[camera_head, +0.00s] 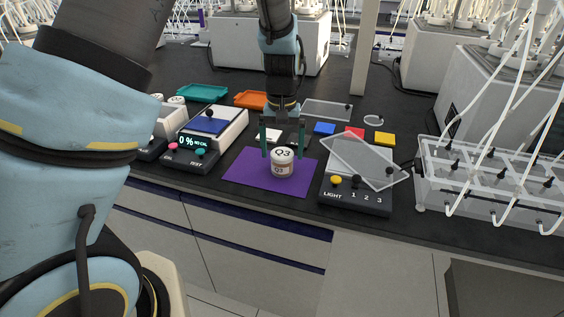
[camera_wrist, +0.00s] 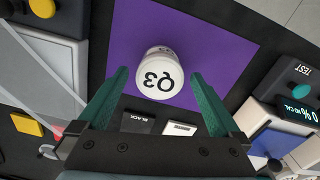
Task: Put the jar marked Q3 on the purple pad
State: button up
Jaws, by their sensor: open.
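The white-lidded jar marked Q3 (camera_head: 282,162) stands upright on the purple pad (camera_head: 245,172), right of the pad's middle in the head view. In the wrist view the jar (camera_wrist: 160,74) shows its lid from above, with the purple pad (camera_wrist: 215,45) around it. My gripper (camera_head: 283,154) is open, with its two green fingers apart. In the head view the fingers are behind and above the jar. In the wrist view the jar is ahead of my gripper (camera_wrist: 162,92), between the lines of the fingers, and no finger clearly touches it.
A light box (camera_head: 355,195) with buttons and a tilted clear plate stands right of the pad. Blue (camera_head: 325,129), red (camera_head: 355,132) and yellow (camera_head: 384,139) squares lie behind. A clear rack with tubes (camera_head: 480,180) is farther right.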

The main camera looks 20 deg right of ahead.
aim_at(282, 154)
notch_tip(282, 154, up, 8)
jog(key=shift+r+b, duration=0.1)
jog(key=shift+b, duration=0.65)
jog(key=w+a+n, duration=0.2)
jog(key=w+a, duration=0.1)
jog(key=a, duration=1.2)
jog(key=s+a+f+n, duration=0.1)
jog(key=s+a, duration=0.1)
jog(key=a, duration=0.7)
jog(key=s+a+n+t, duration=0.1)
jog(key=s+a, duration=0.2)
jog(key=a, duration=0.6)
jog(key=shift+s+f+n+t, duration=0.2)
jog(key=shift+f+n+t, duration=0.1)
jog(key=shift+f+n, duration=0.1)
